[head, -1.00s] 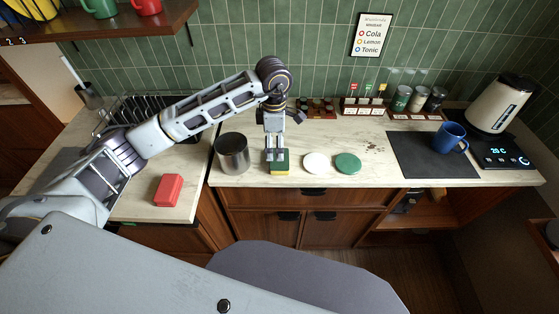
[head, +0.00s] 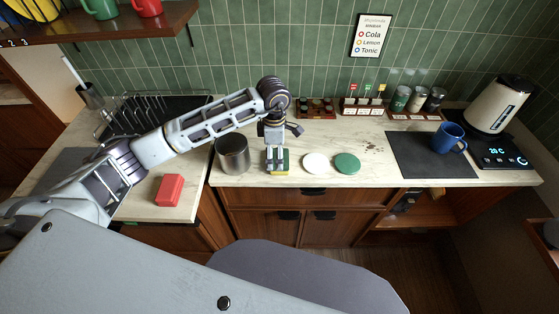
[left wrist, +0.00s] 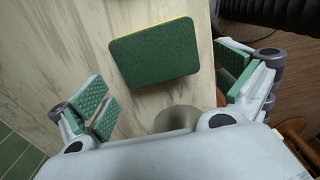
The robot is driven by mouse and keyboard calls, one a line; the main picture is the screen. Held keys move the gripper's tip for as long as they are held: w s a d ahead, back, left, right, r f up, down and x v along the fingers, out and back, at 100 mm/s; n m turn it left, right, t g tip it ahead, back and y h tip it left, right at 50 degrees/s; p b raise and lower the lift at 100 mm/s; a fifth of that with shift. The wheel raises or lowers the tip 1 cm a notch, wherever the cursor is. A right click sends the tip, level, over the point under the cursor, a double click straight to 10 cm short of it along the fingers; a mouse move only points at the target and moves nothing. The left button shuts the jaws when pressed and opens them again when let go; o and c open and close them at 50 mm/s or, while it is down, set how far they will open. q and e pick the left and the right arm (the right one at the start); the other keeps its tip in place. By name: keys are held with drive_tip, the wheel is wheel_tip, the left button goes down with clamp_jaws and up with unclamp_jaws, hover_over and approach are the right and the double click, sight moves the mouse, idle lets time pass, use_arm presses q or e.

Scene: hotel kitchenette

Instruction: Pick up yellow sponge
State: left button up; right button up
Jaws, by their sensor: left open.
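The yellow sponge (head: 280,172) lies on the light counter near its front edge, green scouring side up. In the left wrist view the sponge (left wrist: 155,54) shows mostly green, with a thin yellow edge at the far side. My left gripper (head: 277,162) points down over the sponge and partly hides it in the head view. In the left wrist view the left gripper (left wrist: 168,90) is open, its green pads wide apart and the sponge lying ahead between their lines, apart from both. My right gripper is not in view.
A metal canister (head: 232,154) stands close left of my left gripper. A red block (head: 169,190) lies on the left counter. A blue mug (head: 448,137) stands on a dark mat (head: 410,158).

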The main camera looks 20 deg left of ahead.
use_arm(q)
drive_tip(key=shift+f+p, duration=0.35)
drive_tip(key=shift+f, duration=1.35)
drive_tip(key=c, duration=0.5)
